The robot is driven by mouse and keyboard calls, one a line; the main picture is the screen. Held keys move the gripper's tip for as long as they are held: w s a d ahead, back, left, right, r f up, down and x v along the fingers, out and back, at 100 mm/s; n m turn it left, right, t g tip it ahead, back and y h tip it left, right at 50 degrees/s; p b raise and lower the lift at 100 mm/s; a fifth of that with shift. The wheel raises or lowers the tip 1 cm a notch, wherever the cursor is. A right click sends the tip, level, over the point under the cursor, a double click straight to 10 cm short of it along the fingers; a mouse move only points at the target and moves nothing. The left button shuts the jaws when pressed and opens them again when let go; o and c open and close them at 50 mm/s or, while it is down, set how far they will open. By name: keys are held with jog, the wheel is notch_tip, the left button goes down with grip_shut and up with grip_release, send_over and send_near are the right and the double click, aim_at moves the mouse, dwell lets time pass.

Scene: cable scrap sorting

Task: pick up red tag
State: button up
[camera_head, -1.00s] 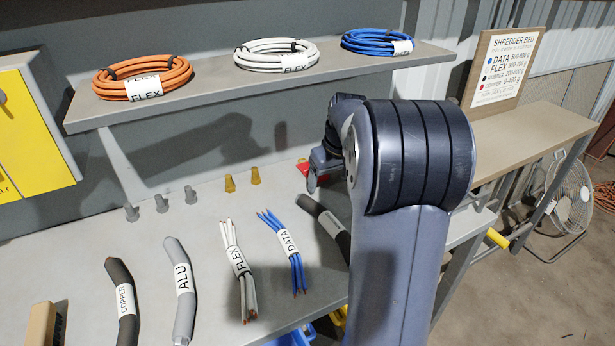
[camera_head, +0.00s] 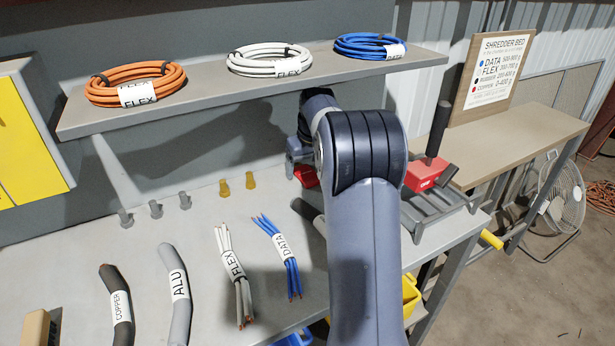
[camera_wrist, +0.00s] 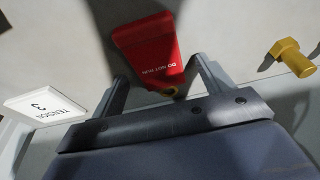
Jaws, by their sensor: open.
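The red tag (camera_wrist: 150,52), with "DO NOT RUN" in white letters, shows in the wrist view. My gripper (camera_wrist: 160,70) is open, with one finger on each side of the tag's near end. I cannot tell whether the fingers touch it. In the head view a red patch of the tag (camera_head: 307,176) shows beside my arm, against the back of the bench. My arm hides the rest of it and most of the gripper there.
A brass peg (camera_wrist: 292,57) and a white "TENSION 3" card (camera_wrist: 45,107) flank the gripper. Above, a shelf (camera_head: 210,98) carries coiled cables. Labelled cable bundles, including a blue one (camera_head: 283,255), lie in front. A red block with a black handle (camera_head: 425,172) stands on a grey rack at right.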

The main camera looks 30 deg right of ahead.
jog(key=shift+f, duration=0.15)
dwell(0.4)
jog(key=c, duration=1)
